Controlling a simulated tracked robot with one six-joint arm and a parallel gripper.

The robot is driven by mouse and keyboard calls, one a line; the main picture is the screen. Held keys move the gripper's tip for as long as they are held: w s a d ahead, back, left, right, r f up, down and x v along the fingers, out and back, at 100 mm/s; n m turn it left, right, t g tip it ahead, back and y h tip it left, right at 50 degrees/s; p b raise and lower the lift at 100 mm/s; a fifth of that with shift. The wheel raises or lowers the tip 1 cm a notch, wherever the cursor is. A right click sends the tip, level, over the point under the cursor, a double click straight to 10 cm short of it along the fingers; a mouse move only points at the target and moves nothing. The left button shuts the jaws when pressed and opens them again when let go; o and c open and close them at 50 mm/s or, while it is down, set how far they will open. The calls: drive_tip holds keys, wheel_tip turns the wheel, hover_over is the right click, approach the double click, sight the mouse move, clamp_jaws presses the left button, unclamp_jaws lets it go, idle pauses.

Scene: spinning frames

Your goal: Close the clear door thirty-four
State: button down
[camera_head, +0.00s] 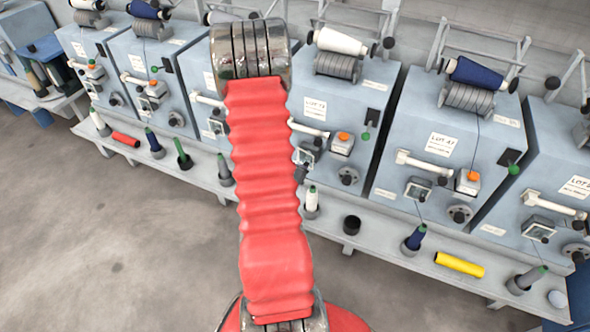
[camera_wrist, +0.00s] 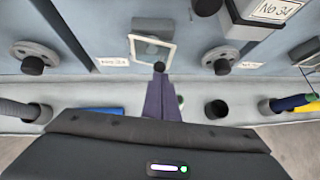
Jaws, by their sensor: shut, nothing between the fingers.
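In the head view the door (camera_head: 303,156) shows just right of my red arm, which largely hides my gripper.
A white box labelled No 34 (camera_wrist: 275,10) juts out at the upper right. Round hubs (camera_wrist: 220,58) flank the door. A ledge below holds a black cup (camera_wrist: 215,109) and a blue spool (camera_wrist: 295,102). More similar machines (camera_head: 445,140) stand right. The floor (camera_head: 110,240) is clear.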

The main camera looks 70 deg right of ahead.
drive_tip(key=shift+s+d, duration=0.35)
drive_tip(key=shift+s, duration=0.2)
drive_tip(key=shift+s+d, duration=0.35)
drive_tip(key=shift+s, duration=0.2)
drive_tip(key=shift+d, duration=0.1)
drive_tip(key=shift+w, duration=0.85)
drive_tip(key=shift+a, duration=0.2)
drive_tip(key=s+a+r, duration=0.1)
drive_tip(key=a+r, duration=0.5)
drive_tip(key=a, duration=0.5)
drive_tip(key=shift+s+r, duration=0.4)
